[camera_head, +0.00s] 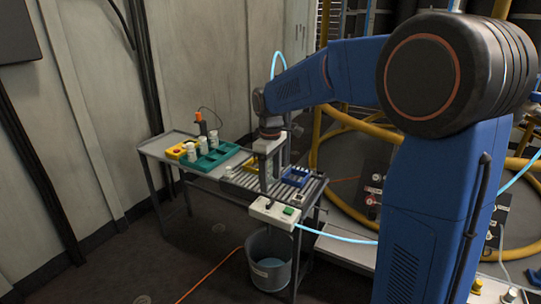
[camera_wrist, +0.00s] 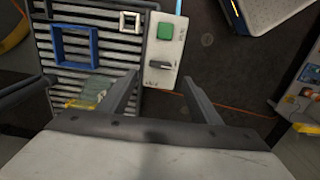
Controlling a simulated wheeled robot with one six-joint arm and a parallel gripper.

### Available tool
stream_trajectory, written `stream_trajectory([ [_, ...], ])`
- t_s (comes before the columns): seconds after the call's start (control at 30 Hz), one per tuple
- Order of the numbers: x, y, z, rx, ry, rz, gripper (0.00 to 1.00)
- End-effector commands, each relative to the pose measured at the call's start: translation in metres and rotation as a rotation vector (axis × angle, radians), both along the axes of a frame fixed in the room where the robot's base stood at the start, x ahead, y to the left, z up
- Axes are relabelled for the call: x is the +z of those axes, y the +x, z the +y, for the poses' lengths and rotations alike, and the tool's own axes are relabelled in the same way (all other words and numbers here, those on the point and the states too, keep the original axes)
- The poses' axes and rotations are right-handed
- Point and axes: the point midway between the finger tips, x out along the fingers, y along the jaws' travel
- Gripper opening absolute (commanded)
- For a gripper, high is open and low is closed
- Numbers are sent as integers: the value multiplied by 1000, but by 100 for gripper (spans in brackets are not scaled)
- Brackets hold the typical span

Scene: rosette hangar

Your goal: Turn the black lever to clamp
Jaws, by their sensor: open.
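The black lever (camera_wrist: 160,65) is a small dark handle on a white control box (camera_wrist: 168,15) in the wrist view, below a green square button (camera_wrist: 165,31). It lies roughly crosswise on the box, with small markings too fine to read around it. My gripper (camera_wrist: 160,77) is open and empty, its two fingers spread to either side of the lever in the picture; I cannot tell the remaining gap. In the head view my gripper (camera_head: 266,184) points down above the white box (camera_head: 274,214) at the bench's near end.
A grey bucket (camera_head: 268,243) stands below. A light-blue hose (camera_head: 340,238) runs right from the box.

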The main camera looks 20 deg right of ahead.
Motion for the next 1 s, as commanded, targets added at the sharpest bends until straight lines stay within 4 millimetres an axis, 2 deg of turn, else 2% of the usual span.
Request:
stream_trajectory([
  [0.03, 11, 1, 0, 0, 0, -4, 58],
  [0.2, 44, 1, 0, 0, 0, -3, 58],
  [0.4, 73, 0, 0, 0, 1, -2, 58],
  [0.6, 87, 0, 0, 0, 0, -1, 58],
  [1.0, 89, -2, -1, -4, 1, -4, 58],
])
